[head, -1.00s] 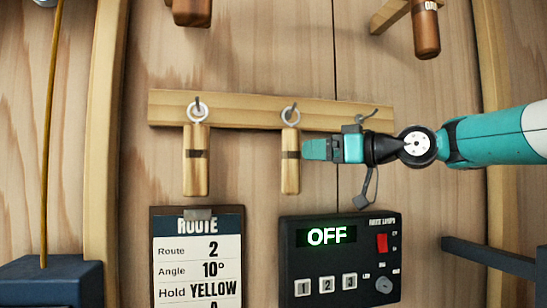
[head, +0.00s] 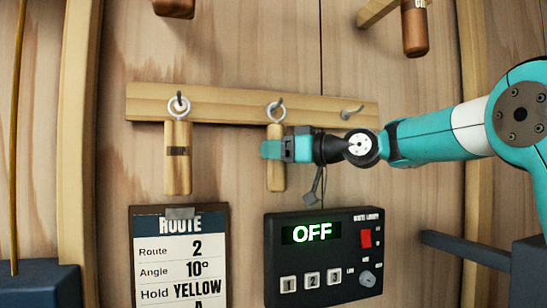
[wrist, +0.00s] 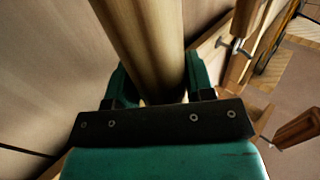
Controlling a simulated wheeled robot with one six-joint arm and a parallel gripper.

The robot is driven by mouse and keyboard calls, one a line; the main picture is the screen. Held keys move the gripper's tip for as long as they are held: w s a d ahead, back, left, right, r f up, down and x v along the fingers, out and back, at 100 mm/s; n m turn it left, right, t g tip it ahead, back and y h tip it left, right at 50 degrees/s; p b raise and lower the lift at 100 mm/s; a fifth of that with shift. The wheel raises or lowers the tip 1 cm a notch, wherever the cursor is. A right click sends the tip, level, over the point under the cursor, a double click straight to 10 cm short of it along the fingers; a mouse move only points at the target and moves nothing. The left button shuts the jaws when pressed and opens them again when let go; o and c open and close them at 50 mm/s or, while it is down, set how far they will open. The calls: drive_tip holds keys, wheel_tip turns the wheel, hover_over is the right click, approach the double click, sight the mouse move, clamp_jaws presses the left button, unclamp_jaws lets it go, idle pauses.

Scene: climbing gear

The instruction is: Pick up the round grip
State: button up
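Two wooden grips hang by metal rings from hooks on a wooden rail. The right one (head: 276,178) is the round grip, a pale wooden cylinder that also fills the upper middle of the wrist view (wrist: 145,40). The left grip (head: 177,160) hangs free with a dark band. My teal gripper (head: 272,149) is at the right grip's middle, its fingers reaching across it. In the wrist view the cylinder lies between the two fingers (wrist: 160,82). Whether they press on it cannot be told. The grip's ring is still on its hook.
The rail (head: 225,109) has a bare hook (head: 352,112) at its right. Below are a black control box (head: 325,260) reading OFF and a route card (head: 180,262). Darker wooden grips hang above, one at the upper right (head: 414,30). A blue block stands at lower left (head: 40,287).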

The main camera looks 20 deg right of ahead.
drive_tip(key=c, duration=0.5)
drive_tip(key=shift+r, duration=0.1)
drive_tip(key=s+b, duration=0.3)
drive_tip(key=s, duration=0.3)
drive_tip(key=s+r+b, duration=0.1)
drive_tip(key=s+b, duration=0.2)
drive_tip(key=s, duration=0.3)
drive_tip(key=s+b, duration=0.3)
drive_tip(key=s, duration=0.3)
drive_tip(key=shift+r, duration=0.2)
